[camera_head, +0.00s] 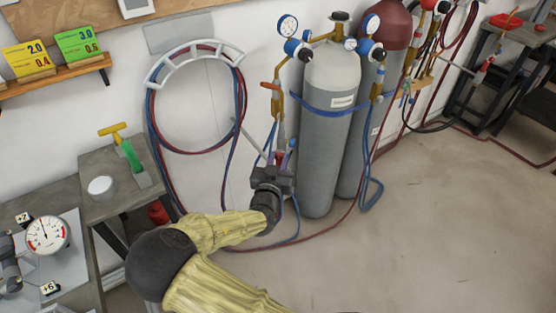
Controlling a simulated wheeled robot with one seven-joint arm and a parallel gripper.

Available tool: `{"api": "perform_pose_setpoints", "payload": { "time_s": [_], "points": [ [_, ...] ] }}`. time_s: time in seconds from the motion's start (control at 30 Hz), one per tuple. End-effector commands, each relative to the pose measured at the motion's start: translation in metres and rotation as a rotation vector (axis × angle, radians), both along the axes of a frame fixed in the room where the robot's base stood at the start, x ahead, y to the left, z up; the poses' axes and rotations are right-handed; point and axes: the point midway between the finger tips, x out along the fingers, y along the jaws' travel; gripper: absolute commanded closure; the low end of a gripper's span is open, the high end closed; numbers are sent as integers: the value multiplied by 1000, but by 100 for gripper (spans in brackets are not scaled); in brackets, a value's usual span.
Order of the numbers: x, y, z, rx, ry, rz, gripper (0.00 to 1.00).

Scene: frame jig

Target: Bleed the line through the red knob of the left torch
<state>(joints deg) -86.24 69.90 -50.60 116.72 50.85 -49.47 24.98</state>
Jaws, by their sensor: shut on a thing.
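The left torch (277,108) hangs upright in front of the wall, left of the grey gas cylinder, with brass and orange parts at its top. Its red knob (280,157) shows low on the torch, between the fingers of my gripper (277,163). My gripper is shut on the red knob, reaching up from the front. A blue knob (292,143) shows just right of it. My fingers and wrist hide part of the torch's lower end and hose connections.
Grey (331,140) and red-topped (376,120) cylinders stand close on the right, with gauges on top. A hose rack (193,52) with looped red and blue hoses is on the wall left. Hoses lie on the floor. A small table (113,205) stands left.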

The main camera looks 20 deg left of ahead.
Motion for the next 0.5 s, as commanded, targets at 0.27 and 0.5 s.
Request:
{"api": "perform_pose_setpoints", "payload": {
  "time_s": [0.27,0.5],
  "points": [
    [0,1,1,-147,-14,0,99],
    [0,1,1,-340,-32,0,99]
  ]
}}
